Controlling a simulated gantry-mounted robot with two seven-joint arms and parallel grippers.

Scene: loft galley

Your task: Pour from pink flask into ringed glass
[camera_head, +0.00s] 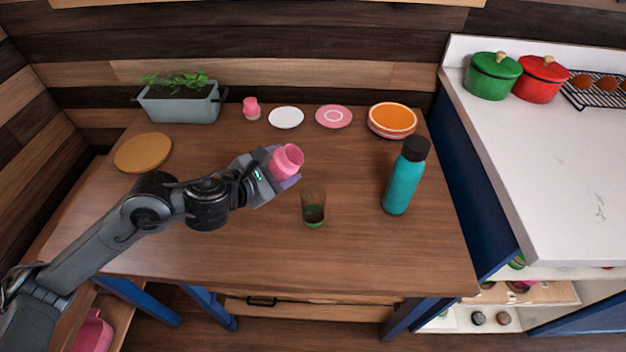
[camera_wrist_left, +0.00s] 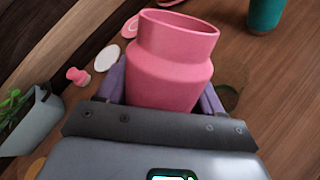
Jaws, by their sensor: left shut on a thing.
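My left gripper (camera_head: 280,172) is shut on the pink flask (camera_head: 289,157) and holds it above the table. The flask tilts toward the right, its open mouth facing right and up. It also shows in the left wrist view (camera_wrist_left: 172,62) between the purple fingers. A glass (camera_head: 313,207) with green at its bottom stands upright on the table, to the right of and in front of the flask. The flask is apart from the glass in the head view. My right gripper is out of view.
A teal bottle (camera_head: 404,178) with a black cap stands right of the glass. Along the back are a planter (camera_head: 181,107), a small pink item (camera_head: 251,108), a white plate (camera_head: 286,118), a pink plate (camera_head: 334,117) and orange-topped plates (camera_head: 392,119). A round board (camera_head: 143,153) lies left.

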